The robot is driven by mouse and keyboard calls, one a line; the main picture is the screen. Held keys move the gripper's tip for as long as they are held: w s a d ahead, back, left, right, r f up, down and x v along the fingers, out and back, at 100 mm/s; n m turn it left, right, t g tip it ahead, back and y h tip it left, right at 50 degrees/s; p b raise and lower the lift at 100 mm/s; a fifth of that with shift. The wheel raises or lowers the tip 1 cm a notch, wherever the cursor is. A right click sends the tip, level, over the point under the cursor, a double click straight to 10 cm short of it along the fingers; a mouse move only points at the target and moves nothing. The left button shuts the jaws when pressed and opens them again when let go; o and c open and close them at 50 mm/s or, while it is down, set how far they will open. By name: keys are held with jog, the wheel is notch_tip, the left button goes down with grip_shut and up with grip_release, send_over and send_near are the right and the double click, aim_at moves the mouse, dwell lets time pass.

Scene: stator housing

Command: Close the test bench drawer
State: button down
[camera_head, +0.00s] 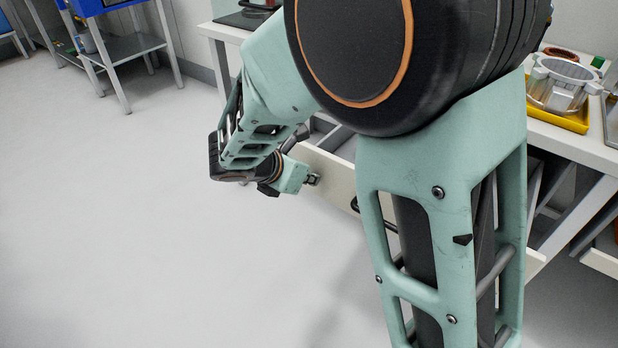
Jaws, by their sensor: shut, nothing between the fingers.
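The test bench drawer has a cream front panel (328,172) and stands pulled out from under the white bench, part of its grey inside showing behind the panel. A black handle (355,204) shows on its front, partly hidden by my arm. Much of the drawer's right side is hidden behind my arm. My gripper (313,180) is small in the view, at the front panel's left part, left of the handle. Its fingers look shut and hold nothing. I cannot tell whether they touch the panel.
The bench top (570,142) carries a silver stator housing (563,84) in a yellow tray (560,119) at right. Another cream drawer front (602,262) shows at the right edge. A grey shelf cart (130,47) stands at back left. The floor at left is clear.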

jog(key=w+d+p, duration=0.2)
jog(key=w+d, duration=0.3)
jog(key=w, duration=0.1)
jog(key=w+d+p, duration=0.3)
jog(key=w+d, duration=0.2)
jog(key=w, duration=0.2)
jog(key=w+d+p, duration=0.2)
jog(key=w+d, duration=0.3)
jog(key=w, duration=0.2)
jog(key=shift+w+r+p, duration=0.1)
jog(key=shift+w+p, duration=0.1)
jog(key=shift+p, duration=0.1)
jog(key=shift+w+d, duration=0.2)
jog(key=shift+w, duration=0.1)
jog(key=shift+a, duration=0.1)
